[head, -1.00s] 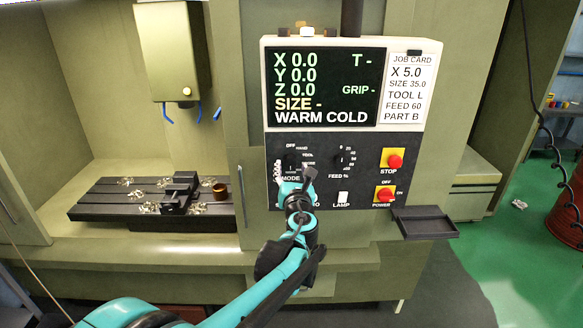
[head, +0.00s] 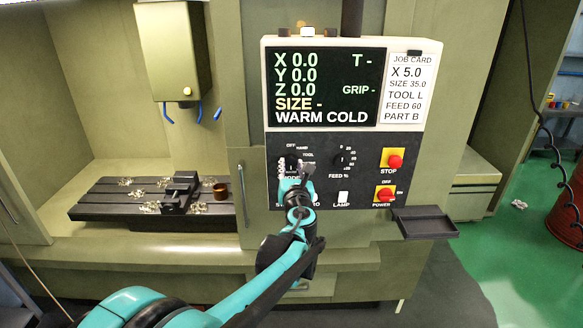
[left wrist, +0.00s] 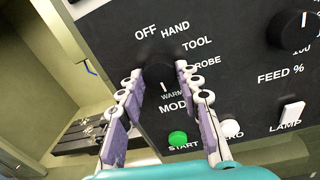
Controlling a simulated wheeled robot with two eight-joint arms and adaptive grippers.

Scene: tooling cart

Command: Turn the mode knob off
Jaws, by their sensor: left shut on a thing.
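The mode knob (left wrist: 158,68) is a black round knob on the dark control panel, ringed by the labels OFF, HAND, TOOL, PROBE and WARM. A pale mark shows on its lower side, toward WARM; its exact pointing is hard to tell. My left gripper (left wrist: 158,74) has one finger on each side of the knob and is shut on it. In the head view the left gripper (head: 296,170) partly covers the knob and the MODE label. My right gripper is not in view.
The feed knob (head: 339,160), lamp switch (head: 342,198), red stop button (head: 395,161) and red power knob (head: 385,195) are to the right. The green start button (left wrist: 178,138) lies below the mode knob. A small black tray (head: 426,222) juts out at lower right. The screen (head: 325,87) reads WARM COLD.

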